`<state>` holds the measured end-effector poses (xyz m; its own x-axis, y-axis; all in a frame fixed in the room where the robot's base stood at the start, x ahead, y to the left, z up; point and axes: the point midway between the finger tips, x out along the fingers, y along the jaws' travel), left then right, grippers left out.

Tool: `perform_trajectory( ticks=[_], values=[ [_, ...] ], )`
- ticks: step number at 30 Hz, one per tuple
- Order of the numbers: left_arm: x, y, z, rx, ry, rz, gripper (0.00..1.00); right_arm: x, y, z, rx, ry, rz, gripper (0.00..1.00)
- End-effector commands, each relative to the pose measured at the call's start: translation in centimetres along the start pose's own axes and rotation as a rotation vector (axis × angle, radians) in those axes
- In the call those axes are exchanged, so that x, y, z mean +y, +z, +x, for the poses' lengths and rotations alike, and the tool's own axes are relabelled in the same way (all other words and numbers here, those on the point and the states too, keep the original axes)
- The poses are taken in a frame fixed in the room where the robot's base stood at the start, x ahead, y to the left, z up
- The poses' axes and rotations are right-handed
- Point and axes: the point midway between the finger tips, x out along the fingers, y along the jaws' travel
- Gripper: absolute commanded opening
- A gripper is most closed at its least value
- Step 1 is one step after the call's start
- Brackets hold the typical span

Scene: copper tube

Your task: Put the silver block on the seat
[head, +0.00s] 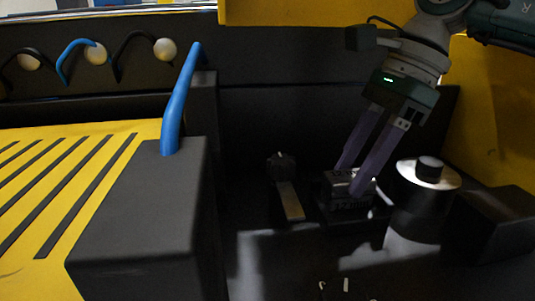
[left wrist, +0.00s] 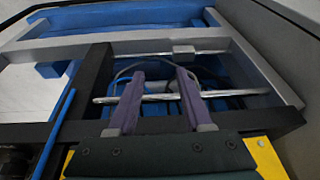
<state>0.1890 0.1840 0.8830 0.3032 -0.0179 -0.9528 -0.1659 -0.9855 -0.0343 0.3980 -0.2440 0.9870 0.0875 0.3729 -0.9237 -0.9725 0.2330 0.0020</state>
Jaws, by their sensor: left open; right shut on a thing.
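My right gripper (head: 355,183) comes down from the upper right in the head view. Its two purple fingers are shut on the silver block (head: 341,176), a small grey block partly covered by the fingers. The block is at a dark base (head: 350,206), which may be the seat; I cannot tell whether it rests on it or is just above. My left gripper (left wrist: 162,127) is open in the left wrist view, with nothing clearly held between its purple fingers. It is outside the head view.
A white disc with a dark knob (head: 429,170) stands close right of the right gripper. A flat metal strip (head: 290,200) lies to its left. A blue tube (head: 182,100) rises from a black box (head: 150,215). The left wrist view shows a frame with metal rods (left wrist: 240,89).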

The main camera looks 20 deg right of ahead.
Motion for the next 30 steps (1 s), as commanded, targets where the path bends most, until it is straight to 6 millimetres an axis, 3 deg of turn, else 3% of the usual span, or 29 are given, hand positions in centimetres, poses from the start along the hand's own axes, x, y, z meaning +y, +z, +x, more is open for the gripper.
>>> perform_trajectory(
  ticks=[8,9,16,26,30],
  values=[
    [-0.1,0.1,0.3,0.001,-0.004,0.004,0.50,-0.1,0.0,0.1,-0.003,-0.004,-0.001,0.00],
    [-0.1,0.0,0.2,0.001,-0.004,0.004,0.50,-0.1,0.0,0.1,0.000,-0.002,0.000,0.48],
    [-0.1,0.0,0.2,0.002,-0.004,0.004,0.50,0.0,0.0,0.1,0.000,-0.001,0.000,0.74],
    [0.0,-0.2,-0.2,0.003,0.000,-0.001,0.50,-0.1,0.1,-0.4,0.000,-0.002,0.000,0.75],
    [0.1,-0.1,0.0,0.004,0.003,-0.005,0.50,-0.1,0.0,-2.5,0.001,-0.006,-0.001,0.75]
  ],
)
